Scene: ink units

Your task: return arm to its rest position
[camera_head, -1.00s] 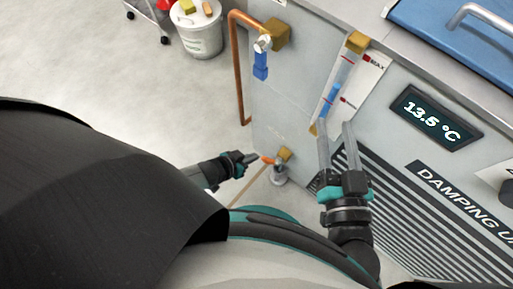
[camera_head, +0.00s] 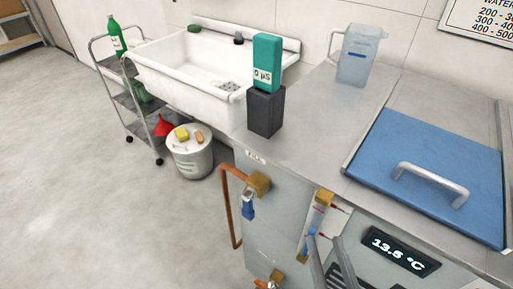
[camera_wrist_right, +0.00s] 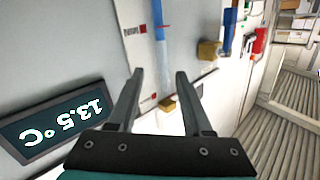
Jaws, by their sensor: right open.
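My right gripper (camera_head: 324,238) shows only its two grey fingers at the bottom edge of the head view. They are apart, in front of the unit's front panel near the sight tube. In the right wrist view my right gripper (camera_wrist_right: 160,74) is open with nothing between its fingers. The sight tube (camera_wrist_right: 160,35) with blue liquid lies beyond the fingertips. My left gripper is not in view.
The cabinet has a temperature display (camera_head: 400,252), a blue lid (camera_head: 430,165) with a handle, and a copper pipe (camera_head: 228,205) with a blue-handled valve (camera_head: 248,207). On top stand a teal meter (camera_head: 266,63) in a dark holder and a clear jug (camera_head: 357,55). A bucket (camera_head: 190,155) stands left.

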